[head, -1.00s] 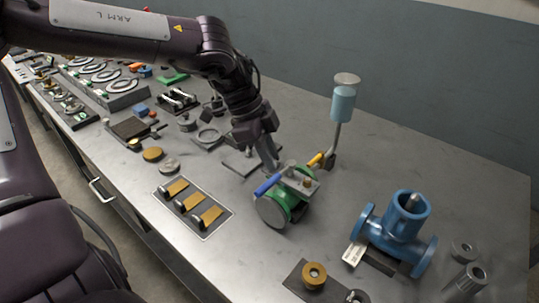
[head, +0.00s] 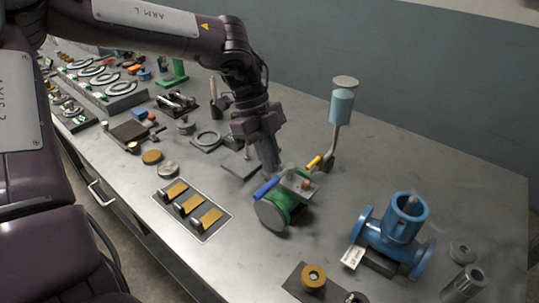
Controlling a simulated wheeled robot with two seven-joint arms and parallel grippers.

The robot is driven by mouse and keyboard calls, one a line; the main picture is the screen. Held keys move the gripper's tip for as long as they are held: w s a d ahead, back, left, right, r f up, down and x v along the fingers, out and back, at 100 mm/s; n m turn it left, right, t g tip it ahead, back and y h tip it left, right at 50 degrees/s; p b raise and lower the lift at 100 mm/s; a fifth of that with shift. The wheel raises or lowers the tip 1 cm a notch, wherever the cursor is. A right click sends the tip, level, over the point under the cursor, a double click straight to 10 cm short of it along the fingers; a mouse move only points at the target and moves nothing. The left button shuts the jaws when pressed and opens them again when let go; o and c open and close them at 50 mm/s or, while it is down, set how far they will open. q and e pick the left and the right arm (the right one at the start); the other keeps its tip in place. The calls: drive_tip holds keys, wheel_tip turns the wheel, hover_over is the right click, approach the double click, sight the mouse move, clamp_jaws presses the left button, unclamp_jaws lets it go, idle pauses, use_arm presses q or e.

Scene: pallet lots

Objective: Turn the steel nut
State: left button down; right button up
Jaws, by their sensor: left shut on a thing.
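A green valve-like fitting (head: 284,206) with a grey round end face lies on the bench near the middle. It has a blue handle (head: 267,188), a yellow handle (head: 314,162) and a grey plate on top with a small brass nut (head: 307,185). My left gripper (head: 273,165) reaches down to the top of this fitting, at its back-left side. It is shut on the small steel nut there, which the fingers mostly hide. My right gripper is not in view.
A blue flanged valve (head: 404,222) stands at the right with a tag. A light-blue cup on a stem (head: 342,104) rises behind the fitting. Steel rings and fixtures crowd the far left. The bench's back right is clear.

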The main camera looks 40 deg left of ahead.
use_arm(q)
drive_tip(key=c, duration=1.4)
unclamp_jaws()
drive_tip(key=shift+r, duration=0.1)
drive_tip(key=v, duration=0.7)
drive_tip(key=shift+a+r, duration=0.15)
drive_tip(key=shift+r, duration=0.2)
